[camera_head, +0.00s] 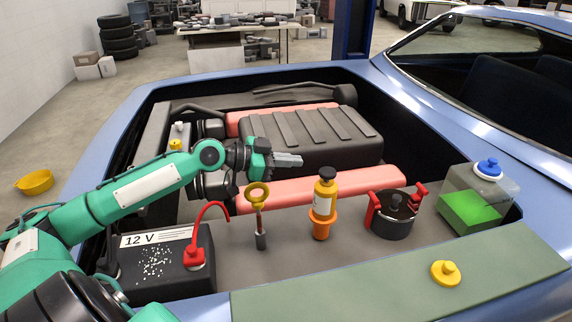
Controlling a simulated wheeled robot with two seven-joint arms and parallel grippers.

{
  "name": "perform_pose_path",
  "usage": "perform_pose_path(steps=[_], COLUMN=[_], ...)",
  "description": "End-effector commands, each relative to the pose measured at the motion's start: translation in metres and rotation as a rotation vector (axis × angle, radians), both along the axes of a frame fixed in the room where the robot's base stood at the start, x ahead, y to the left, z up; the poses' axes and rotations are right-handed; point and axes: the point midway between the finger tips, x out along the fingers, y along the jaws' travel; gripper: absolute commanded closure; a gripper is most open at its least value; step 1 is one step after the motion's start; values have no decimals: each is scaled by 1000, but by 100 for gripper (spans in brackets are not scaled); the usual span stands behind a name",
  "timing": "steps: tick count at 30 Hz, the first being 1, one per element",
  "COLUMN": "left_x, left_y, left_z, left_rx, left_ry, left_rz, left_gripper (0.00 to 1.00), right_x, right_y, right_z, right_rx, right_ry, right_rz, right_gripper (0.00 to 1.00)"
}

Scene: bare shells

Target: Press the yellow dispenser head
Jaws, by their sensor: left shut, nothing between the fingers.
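A round yellow knob-topped piece (445,272) rests on the flat green panel (400,282) at the front right; I cannot tell for certain whether it is the dispenser head. A small yellow cap (175,144) shows at the back left of the engine bay. A yellow bottle (325,197) with a black top stands in an orange holder. My left gripper (298,160) is shut and empty, pointing right over the engine block's front left part. It is apart from all three yellow things. My right gripper is not in view.
A yellow ring-handled dipstick (259,199), a black pot with red clamps (393,214) and a green-fluid tank with a blue cap (472,206) stand along the bay front. A 12 V battery (150,270) with a red cable is front left. Blue bodywork surrounds the bay.

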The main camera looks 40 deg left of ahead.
Motion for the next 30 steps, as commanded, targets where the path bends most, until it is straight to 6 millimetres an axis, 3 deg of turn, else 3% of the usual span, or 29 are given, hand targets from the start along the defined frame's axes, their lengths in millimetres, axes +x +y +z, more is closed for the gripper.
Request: perform_pose_path(steps=[6, 17, 30], left_x=[-7, -8, -8], left_y=[6, 7, 7], left_z=[2, 3, 3], left_rx=[1, 1, 1], left_ry=[0, 0, 0], left_rz=[0, -1, -1], left_gripper=[100, 100, 100], right_x=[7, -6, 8], right_y=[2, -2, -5], right_z=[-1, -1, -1], right_rx=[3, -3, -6], right_ry=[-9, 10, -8], right_rz=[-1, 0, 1], right_gripper=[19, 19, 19])
